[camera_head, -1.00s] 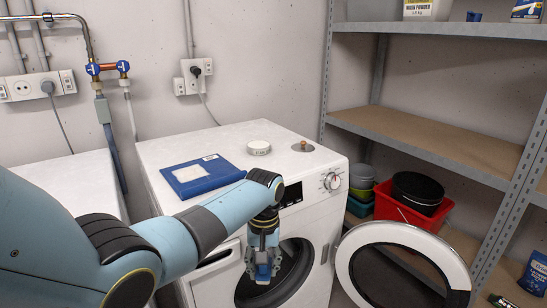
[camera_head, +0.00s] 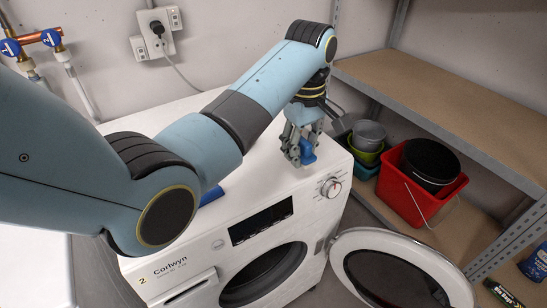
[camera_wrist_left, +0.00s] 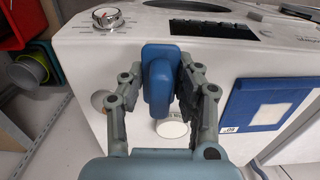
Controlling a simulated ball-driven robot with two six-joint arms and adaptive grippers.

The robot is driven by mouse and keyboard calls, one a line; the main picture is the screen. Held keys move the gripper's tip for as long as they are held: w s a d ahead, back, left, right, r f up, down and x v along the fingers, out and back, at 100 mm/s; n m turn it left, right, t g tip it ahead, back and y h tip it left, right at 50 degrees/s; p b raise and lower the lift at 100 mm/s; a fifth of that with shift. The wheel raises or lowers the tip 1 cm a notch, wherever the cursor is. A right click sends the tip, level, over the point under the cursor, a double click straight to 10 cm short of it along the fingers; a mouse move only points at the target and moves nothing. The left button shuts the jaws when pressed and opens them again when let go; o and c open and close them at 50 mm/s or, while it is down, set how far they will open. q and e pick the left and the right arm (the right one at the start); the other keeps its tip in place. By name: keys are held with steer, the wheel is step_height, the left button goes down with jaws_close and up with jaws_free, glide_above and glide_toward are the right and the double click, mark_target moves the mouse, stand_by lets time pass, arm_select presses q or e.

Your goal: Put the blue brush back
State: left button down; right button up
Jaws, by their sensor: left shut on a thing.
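My left gripper (camera_head: 304,138) is shut on the blue brush (camera_head: 308,154) and holds it at the right part of the white washing machine's top (camera_head: 262,178). I cannot tell whether the brush touches the top. In the left wrist view, the brush (camera_wrist_left: 157,82) stands between the two grey fingers of the left gripper (camera_wrist_left: 160,84). Its far end is hidden from the head camera by the fingers. My right gripper is not in view.
The washing machine's round door (camera_head: 400,268) stands open at the front right. A red bucket (camera_head: 420,190) and stacked bowls (camera_head: 367,142) stand beyond the right side, below a shelf (camera_head: 450,100). A blue folder (camera_wrist_left: 268,103) and a white round tin (camera_wrist_left: 172,129) lie on the top.

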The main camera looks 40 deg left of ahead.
arm_select(q)
glide_above(272, 173)
steer(key=d, duration=0.3)
steer(key=f, duration=0.2)
steer(key=shift+a+f, duration=0.25)
steer(key=shift+f, duration=0.05)
steer(key=shift+a+f, duration=0.4)
steer(key=shift+a, duration=0.2)
steer(key=shift+a+f, duration=0.35)
steer(key=shift+a, duration=0.2)
steer(key=shift+a+f, duration=0.15)
step_height(272, 173, down, 4)
steer(key=shift+r, duration=0.25)
steer(key=shift+f, duration=0.25)
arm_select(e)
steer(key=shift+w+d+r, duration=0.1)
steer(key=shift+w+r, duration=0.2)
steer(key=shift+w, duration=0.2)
arm_select(q)
steer(key=shift+f, duration=0.15)
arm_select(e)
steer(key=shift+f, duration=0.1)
arm_select(q)
steer(key=c, duration=1)
jaws_free()
steer(key=shift+o, duration=0.2)
